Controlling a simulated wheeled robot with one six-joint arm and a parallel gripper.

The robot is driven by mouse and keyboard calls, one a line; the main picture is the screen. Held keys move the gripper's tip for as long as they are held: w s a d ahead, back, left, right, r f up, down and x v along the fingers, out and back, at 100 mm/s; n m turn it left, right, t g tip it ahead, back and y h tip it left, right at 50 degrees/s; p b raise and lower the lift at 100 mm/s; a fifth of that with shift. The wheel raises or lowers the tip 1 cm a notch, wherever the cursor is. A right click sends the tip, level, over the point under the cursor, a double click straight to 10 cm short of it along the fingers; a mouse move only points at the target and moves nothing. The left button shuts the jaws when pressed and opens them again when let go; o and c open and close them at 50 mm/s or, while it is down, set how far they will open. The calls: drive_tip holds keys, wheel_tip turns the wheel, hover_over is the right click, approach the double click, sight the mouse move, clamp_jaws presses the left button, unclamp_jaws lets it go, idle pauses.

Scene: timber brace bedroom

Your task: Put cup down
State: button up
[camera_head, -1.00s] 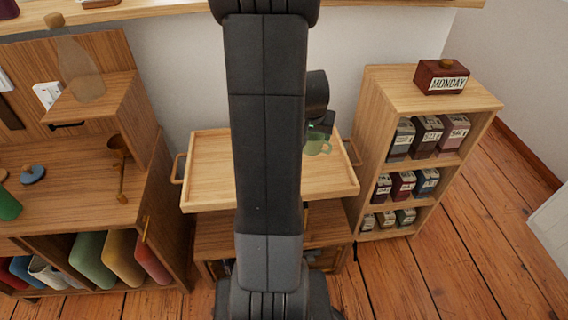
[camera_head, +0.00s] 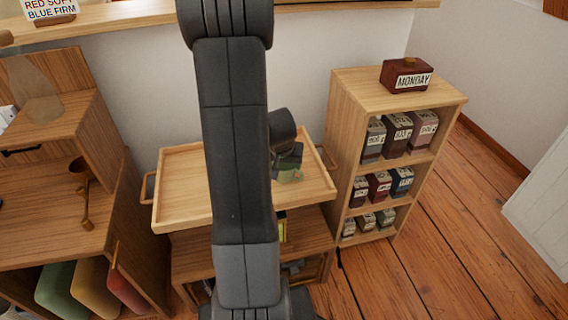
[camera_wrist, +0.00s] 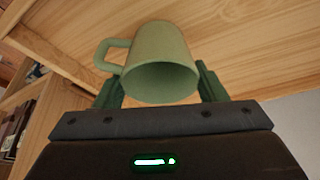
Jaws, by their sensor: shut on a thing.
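A pale green cup (camera_wrist: 160,65) fills the upper middle of the wrist view, its handle to the left. My gripper (camera_wrist: 162,88) is shut on it, with one dark green finger on each side. In the head view the cup (camera_head: 289,173) shows small beside my arm, over the right part of the wooden tray (camera_head: 315,186). My gripper (camera_head: 288,161) is partly hidden there by its own wrist. I cannot tell whether the cup touches the tray surface.
The tray has raised edges and side handles, and its middle is hidden by my arm. A shelf unit (camera_head: 352,100) with several labelled boxes and a MONDAY block (camera_head: 407,77) stands right. A wooden desk (camera_head: 50,215) stands left. The tray's left part (camera_head: 185,180) is bare.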

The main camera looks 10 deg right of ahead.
drive_tip(key=o, duration=1.1)
drive_tip(key=shift+s+r+p, duration=0.1)
drive_tip(key=shift+r+p, duration=0.35)
drive_tip(key=shift+r, duration=0.1)
drive_tip(key=p+v, duration=0.2)
drive_tip(key=v, duration=0.9)
drive_tip(key=shift+s+a+p, duration=0.1)
drive_tip(key=shift+s+p, duration=0.05)
drive_tip(key=shift+p, duration=0.25)
